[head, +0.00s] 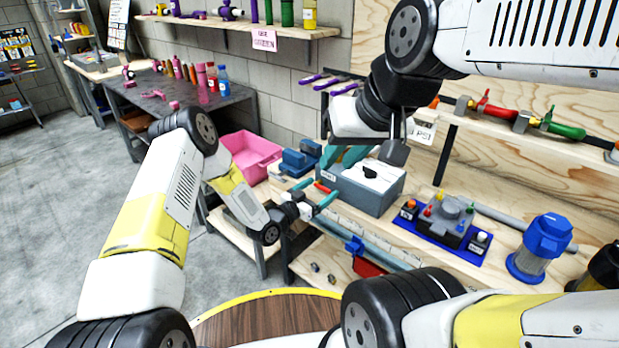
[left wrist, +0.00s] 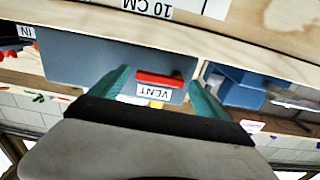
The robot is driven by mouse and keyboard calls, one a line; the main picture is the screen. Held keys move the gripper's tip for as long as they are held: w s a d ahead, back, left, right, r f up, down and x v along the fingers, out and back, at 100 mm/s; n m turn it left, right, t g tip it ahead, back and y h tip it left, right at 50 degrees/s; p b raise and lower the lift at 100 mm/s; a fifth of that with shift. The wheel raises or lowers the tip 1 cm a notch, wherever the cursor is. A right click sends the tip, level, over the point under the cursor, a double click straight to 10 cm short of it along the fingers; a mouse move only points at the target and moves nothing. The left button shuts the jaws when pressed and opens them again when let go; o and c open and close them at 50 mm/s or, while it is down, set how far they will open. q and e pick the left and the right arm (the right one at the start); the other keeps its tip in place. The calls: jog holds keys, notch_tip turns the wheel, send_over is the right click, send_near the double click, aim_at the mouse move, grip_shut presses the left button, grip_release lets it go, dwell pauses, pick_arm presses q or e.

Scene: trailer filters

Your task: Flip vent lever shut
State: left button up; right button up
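The red vent lever (left wrist: 160,79) lies between the two teal fingers of my left gripper (left wrist: 160,92) in the left wrist view, with a gap on both sides. The VENT label (left wrist: 153,92) shows upside down beside it, on the side of a grey-blue box (left wrist: 88,66). In the head view the box (head: 366,192) stands on the wooden bench, and the red lever (head: 322,187) shows at its left end. My left gripper (head: 318,204) is open there, close to that end.
A blue tray with a valve block (head: 440,222) and a blue filter housing (head: 541,247) stand right of the box. A small blue vise-like object (head: 300,160) is at its left. A pink bin (head: 246,158) stands further left. A shelf holds red and green handled valves (head: 492,108).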

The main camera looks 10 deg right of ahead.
pick_arm(q)
jog(key=v, duration=0.7)
jog(key=shift+s+a, duration=0.25)
jog(key=shift+a, duration=0.1)
